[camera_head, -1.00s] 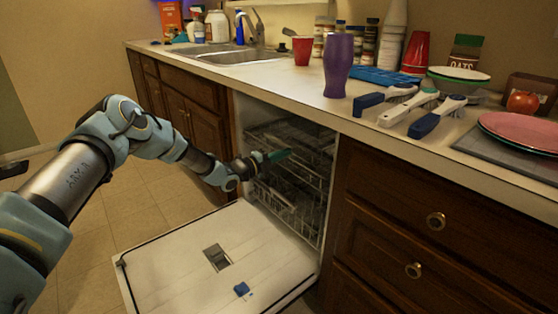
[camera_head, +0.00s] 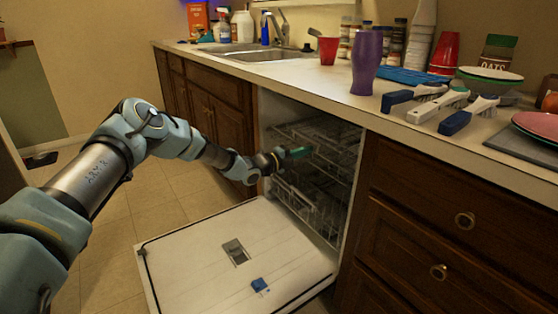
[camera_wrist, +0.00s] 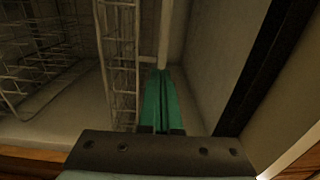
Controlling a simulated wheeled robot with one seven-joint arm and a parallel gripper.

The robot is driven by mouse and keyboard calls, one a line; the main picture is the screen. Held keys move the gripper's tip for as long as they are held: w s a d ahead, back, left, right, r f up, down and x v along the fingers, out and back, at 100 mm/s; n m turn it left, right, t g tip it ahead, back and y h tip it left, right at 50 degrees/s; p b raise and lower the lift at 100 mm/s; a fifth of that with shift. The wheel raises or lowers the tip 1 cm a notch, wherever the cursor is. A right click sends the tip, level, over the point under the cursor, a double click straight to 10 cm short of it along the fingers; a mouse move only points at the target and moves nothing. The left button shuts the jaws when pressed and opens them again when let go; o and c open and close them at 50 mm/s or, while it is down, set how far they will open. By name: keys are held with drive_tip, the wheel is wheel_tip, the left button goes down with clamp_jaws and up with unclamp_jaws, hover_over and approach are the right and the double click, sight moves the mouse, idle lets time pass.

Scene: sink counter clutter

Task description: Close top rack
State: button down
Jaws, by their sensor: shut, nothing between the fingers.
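The dishwasher stands open under the counter, its door (camera_head: 205,262) folded down flat. The top rack (camera_head: 325,140) is a wire rack high inside the dishwasher; it also shows in the wrist view (camera_wrist: 122,55). The lower rack (camera_head: 310,205) sits below it. My gripper (camera_head: 300,152) is at the front left of the top rack, its green fingers together and pointing into the opening. In the wrist view the fingers (camera_wrist: 162,100) are shut and empty, close beside the rack wires. I cannot tell whether they touch the rack.
The counter above holds a purple tumbler (camera_head: 366,62), a red cup (camera_head: 328,50), several brushes and plates. Wooden drawers (camera_head: 440,230) stand right of the dishwasher. A blue piece (camera_head: 260,286) lies on the lowered door.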

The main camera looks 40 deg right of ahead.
drive_tip(key=w+a, duration=0.1)
drive_tip(key=a, duration=1)
drive_tip(key=shift+w, duration=0.2)
drive_tip(key=s+a+r+m+t+y, duration=0.1)
drive_tip(key=s+a+r+m+y, duration=0.35)
drive_tip(key=a+m, duration=1.15)
drive_tip(key=w+a+r+m+t+y, duration=0.15)
drive_tip(key=a+m+y, duration=0.6)
drive_tip(key=a, duration=1.75)
drive_tip(key=s+a+r+m+t+y, duration=0.2)
drive_tip(key=s+a+r+m+y, duration=0.3)
drive_tip(key=a+m, duration=1.1)
drive_tip(key=w+a+r+n+p, duration=0.1)
drive_tip(key=r+n+p, duration=0.1)
drive_tip(key=r+p, duration=0.4)
drive_tip(key=w+a+r+n+p, duration=0.1)
drive_tip(key=a+r+p, duration=0.1)
drive_tip(key=r+p, duration=0.5)
drive_tip(key=shift+w+a+r+n+g+y+p, duration=0.15)
drive_tip(key=shift+w+a+n+g+y+p, duration=0.05)
drive_tip(key=shift+w+n+g+y+p, duration=0.2)
drive_tip(key=shift+s, duration=0.1)
